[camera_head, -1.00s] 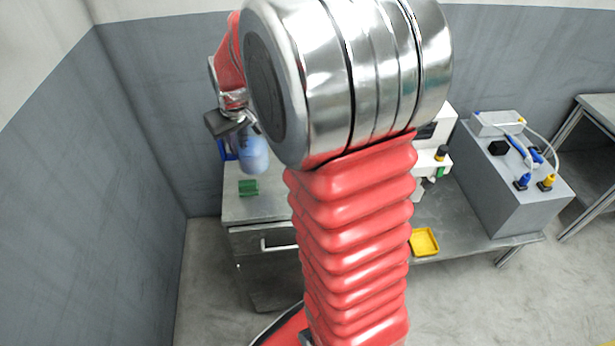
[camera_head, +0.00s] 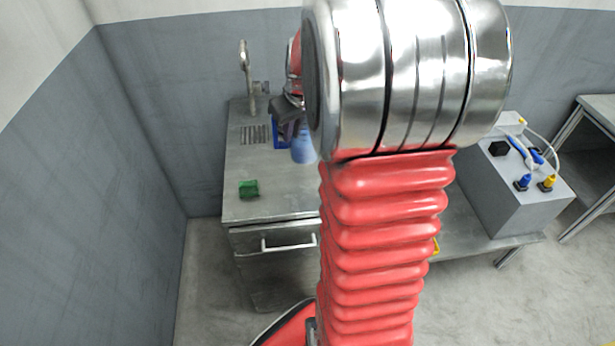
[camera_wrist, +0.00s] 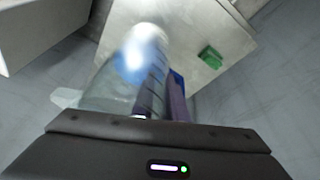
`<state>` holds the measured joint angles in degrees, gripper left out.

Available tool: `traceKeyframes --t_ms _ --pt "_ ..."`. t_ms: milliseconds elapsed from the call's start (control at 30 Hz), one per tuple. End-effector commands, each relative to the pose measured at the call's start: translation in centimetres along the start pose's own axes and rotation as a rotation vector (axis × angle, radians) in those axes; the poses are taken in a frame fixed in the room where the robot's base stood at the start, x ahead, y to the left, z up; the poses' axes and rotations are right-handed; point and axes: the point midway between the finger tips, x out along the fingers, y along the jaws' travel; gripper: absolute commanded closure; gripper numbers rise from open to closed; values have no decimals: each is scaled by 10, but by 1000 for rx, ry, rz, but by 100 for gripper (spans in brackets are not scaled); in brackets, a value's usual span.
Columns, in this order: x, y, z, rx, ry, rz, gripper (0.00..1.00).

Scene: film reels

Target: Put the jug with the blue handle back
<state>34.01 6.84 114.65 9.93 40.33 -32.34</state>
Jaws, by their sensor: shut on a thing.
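The translucent bluish jug (camera_head: 303,148) is at my gripper (camera_head: 288,108), above or on the metal counter (camera_head: 275,203); I cannot tell whether its base touches. My gripper is shut on it, with a blue part (camera_head: 280,136) that looks like the handle at the fingers. In the wrist view the jug (camera_wrist: 112,90) is blurred and appears beyond my gripper (camera_wrist: 162,100), with blue (camera_wrist: 177,77) beside the finger. My arm hides part of the jug's surroundings in the head view.
A green block (camera_head: 249,189) lies near the counter's front left. A tap (camera_head: 246,75) and drain slots (camera_head: 256,134) are at the back left. A grey box with blue and yellow fittings (camera_head: 515,190) stands at the right. The counter's left front is mostly clear.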

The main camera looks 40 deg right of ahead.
Motion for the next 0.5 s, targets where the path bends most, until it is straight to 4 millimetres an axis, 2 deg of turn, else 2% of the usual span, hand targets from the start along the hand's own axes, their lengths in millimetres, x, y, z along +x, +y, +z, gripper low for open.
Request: traceKeyframes --t_ms 167,500 --pt "8 0 2 -1 1 0 100" --pt "54 -2 19 0 -1 0 100"
